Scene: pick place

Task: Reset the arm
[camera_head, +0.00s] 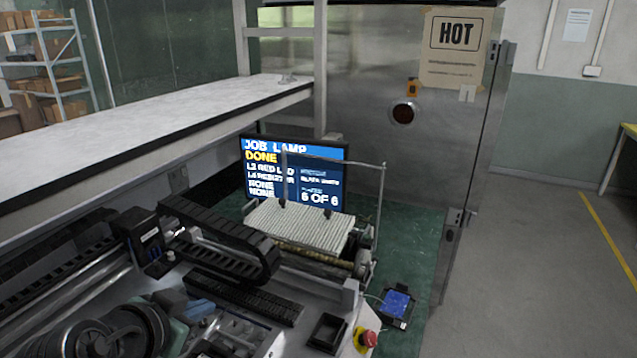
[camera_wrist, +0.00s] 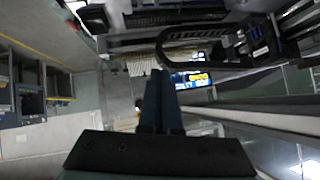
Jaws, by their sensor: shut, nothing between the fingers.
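My gripper (camera_wrist: 161,74) shows in the wrist view, its two dark fingers together with nothing between them. The fingers point up the picture from a wide dark bracket, with their tips near a ribbed pale part of the machine and a lit screen (camera_wrist: 191,79). No held object shows. In the head view my gripper is not seen. There the screen (camera_head: 294,172) reads "JOB LAMP" and "DONE" above smaller lines.
A machine with a black cable chain (camera_head: 222,236), a ribbed pale bed (camera_head: 300,226), a small black tray (camera_head: 326,332) and a red button (camera_head: 368,338) fills the lower left. A steel cabinet marked HOT (camera_head: 380,120) stands behind. A long shelf (camera_head: 150,130) runs left. Floor at right is clear.

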